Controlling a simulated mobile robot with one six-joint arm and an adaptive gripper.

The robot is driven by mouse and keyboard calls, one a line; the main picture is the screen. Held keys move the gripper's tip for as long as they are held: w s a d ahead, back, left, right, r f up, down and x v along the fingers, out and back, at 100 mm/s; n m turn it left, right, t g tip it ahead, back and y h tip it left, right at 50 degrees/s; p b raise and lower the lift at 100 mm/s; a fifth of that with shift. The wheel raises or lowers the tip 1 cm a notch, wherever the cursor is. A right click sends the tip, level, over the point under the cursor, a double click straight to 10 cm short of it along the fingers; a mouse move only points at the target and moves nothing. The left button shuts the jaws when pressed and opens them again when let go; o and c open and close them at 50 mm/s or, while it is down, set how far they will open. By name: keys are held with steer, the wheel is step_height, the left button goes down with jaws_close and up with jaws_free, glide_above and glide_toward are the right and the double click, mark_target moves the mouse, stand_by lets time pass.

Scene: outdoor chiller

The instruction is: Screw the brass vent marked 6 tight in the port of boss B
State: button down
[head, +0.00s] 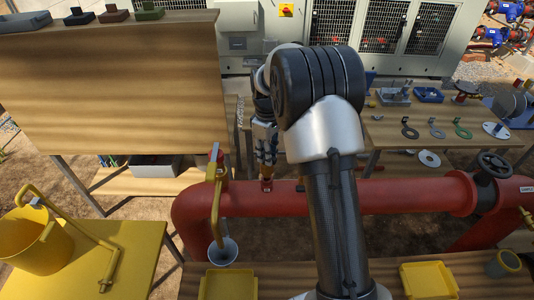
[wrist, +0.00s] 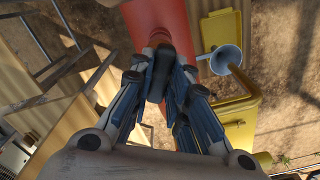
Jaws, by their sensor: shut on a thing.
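My gripper (head: 266,162) points down at the red pipe (head: 400,196), just above a small red boss (head: 267,185) on its top. In the wrist view my gripper (wrist: 160,72) has its fingers closed together over the pipe (wrist: 172,18). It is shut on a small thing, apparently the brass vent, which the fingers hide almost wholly. The mark 6 and the boss's letter cannot be read. A dark round end (wrist: 159,38) shows just beyond the fingertips. I cannot tell how deep the vent sits in the port.
A yellow-handled valve pipe (head: 217,185) with a grey funnel (head: 222,251) stands close left of my gripper. Yellow trays (head: 428,281) lie on the front bench. A bucket (head: 35,240) stands on the yellow table at left. A handwheel (head: 494,165) is at right.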

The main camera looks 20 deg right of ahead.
steer(key=shift+f, duration=0.2)
steer(key=shift+f+b, duration=0.7)
steer(key=shift+f, duration=0.25)
steer(key=m, duration=0.8)
steer(key=shift+f, duration=0.1)
